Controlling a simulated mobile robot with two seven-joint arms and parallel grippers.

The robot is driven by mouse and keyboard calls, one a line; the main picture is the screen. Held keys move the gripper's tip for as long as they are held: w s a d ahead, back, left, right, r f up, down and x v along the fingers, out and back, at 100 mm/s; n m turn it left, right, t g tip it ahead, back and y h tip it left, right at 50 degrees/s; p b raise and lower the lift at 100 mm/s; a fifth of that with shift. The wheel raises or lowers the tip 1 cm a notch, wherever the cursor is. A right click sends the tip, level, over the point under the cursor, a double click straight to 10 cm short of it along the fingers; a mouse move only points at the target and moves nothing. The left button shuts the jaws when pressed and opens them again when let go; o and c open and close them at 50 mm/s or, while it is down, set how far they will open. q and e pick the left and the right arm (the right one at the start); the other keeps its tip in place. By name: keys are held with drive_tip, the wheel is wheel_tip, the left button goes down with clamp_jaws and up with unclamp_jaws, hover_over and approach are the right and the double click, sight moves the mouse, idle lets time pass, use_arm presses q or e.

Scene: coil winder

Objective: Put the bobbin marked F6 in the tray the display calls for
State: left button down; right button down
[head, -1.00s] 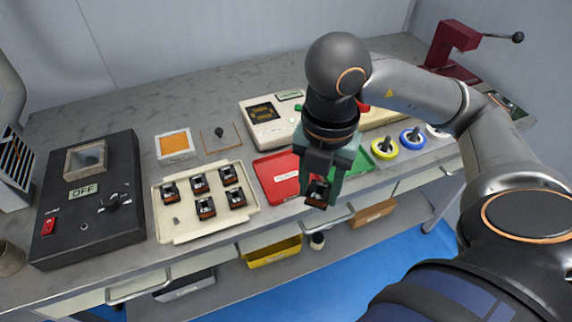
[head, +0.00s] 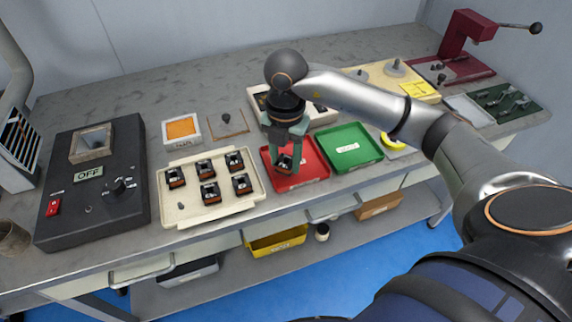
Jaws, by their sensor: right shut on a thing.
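My right gripper (head: 285,155) is shut on a bobbin (head: 285,165), dark with an orange-brown base, over the red tray (head: 312,166). I cannot tell whether the bobbin touches the tray floor, and its marking is too small to read. A cream tray (head: 180,218) at the left holds several similar bobbins (head: 209,193). The display is hidden behind my right arm. My left gripper is not in view.
A black box (head: 95,215) with an OFF label, red switch and knob stands at the left. An orange-topped box (head: 181,131) and a small plate with a knob (head: 228,122) sit behind the cream tray. A red press (head: 466,50) stands at the back right.

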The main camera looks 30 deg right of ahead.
wheel_tip(320, 180, down, 2)
drive_tip(key=shift+s+f, duration=0.1)
drive_tip(key=shift+f, duration=0.05)
drive_tip(key=shift+f, duration=0.2)
drive_tip(key=c, duration=0.7)
unclamp_jaws()
drive_tip(key=shift+o, duration=0.2)
drive_tip(key=shift+r, duration=0.15)
